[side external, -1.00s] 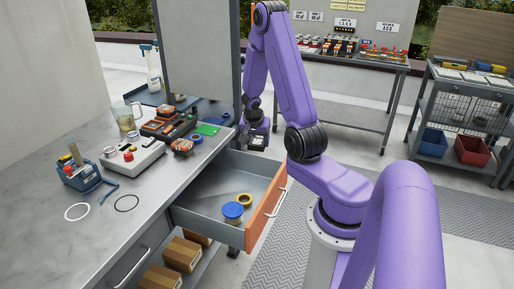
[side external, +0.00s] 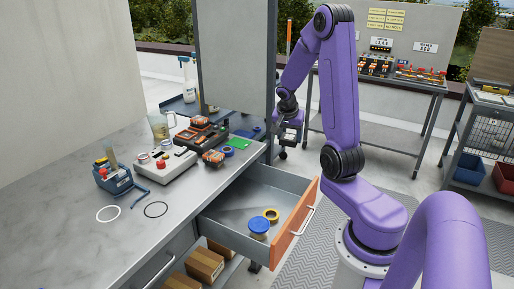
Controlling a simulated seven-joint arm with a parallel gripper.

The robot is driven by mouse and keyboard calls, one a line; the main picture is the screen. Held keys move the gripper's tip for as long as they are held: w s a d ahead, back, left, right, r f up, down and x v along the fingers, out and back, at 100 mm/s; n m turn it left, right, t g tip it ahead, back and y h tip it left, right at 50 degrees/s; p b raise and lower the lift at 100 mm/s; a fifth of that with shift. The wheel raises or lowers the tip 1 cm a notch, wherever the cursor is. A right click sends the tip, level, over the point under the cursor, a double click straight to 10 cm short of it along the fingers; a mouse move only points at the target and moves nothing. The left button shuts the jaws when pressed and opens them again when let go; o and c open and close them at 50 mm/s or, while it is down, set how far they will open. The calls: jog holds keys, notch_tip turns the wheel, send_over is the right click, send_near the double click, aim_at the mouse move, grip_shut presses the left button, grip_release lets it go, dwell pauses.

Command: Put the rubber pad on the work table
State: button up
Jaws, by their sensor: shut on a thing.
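My gripper (side external: 290,132) is small and far off in the side external view, pointing down beyond the open drawer and to the right of the work table's far end. I cannot tell whether this is the rubber pad, and no other rubber pad can be made out. The grey work table (side external: 150,238) stands at the left, with a bare front part.
Devices, a jug (side external: 158,127), a blue holder (side external: 112,180) and two thin rings crowd the table. A grey upright panel (side external: 236,55) stands at its far end.

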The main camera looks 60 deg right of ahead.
jog(key=shift+r, duration=0.15)
jog(key=w+a+n+t+y, duration=0.1)
jog(key=w+a+n, duration=0.3)
jog(key=a, duration=0.7)
jog(key=w+a+r+n+t+y, duration=0.1)
jog(key=w+a+n, duration=0.25)
jog(key=a, duration=0.75)
jog(key=w+a+n+t+y, duration=0.1)
jog(key=w+a+n, duration=0.25)
jog(key=a, duration=0.75)
send_near(171, 198)
jog(key=shift+w+d+f+n, duration=0.15)
jog(key=shift+w+d+f, duration=0.1)
jog(key=shift+f, duration=0.2)
jog(key=shift+w+d+f+n, duration=0.15)
jog(key=shift+w+f, duration=0.1)
jog(key=shift+f, duration=0.2)
jog(key=shift+w+f, duration=0.3)
jog(key=shift+f, duration=1.55)
jog(key=shift+f, duration=0.15)
